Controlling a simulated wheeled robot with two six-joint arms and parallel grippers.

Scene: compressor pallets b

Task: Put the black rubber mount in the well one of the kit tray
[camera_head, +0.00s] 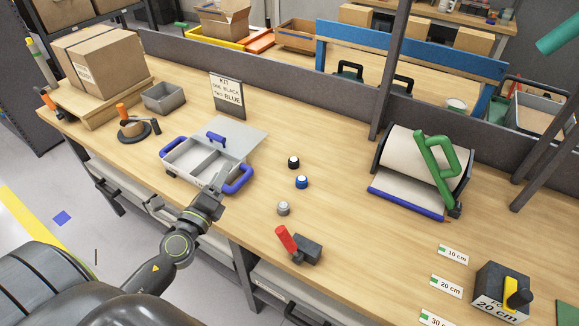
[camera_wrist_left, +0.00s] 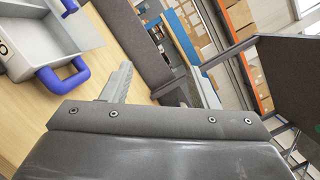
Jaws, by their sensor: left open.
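The black rubber mount (camera_head: 293,162) stands upright on the table, right of the kit tray. A blue mount (camera_head: 301,182) and a grey mount (camera_head: 283,208) stand nearer the front. The grey kit tray (camera_head: 168,170) has blue handles and open wells that look empty; I cannot read which is well one. Part of the tray shows in the left wrist view (camera_wrist_left: 85,38). My left gripper (camera_head: 187,191) is open and empty at the tray's front edge, with one finger close to the right handle; I cannot tell whether it touches. My right gripper is out of view.
A sign (camera_head: 228,92) stands behind the tray. A small grey bin (camera_head: 164,97) and an orange-handled tool (camera_head: 133,128) are at left. A red-handled block (camera_head: 300,245) is at front. A green-handled roller device (camera_head: 420,170) stands at right. The table around the mounts is clear.

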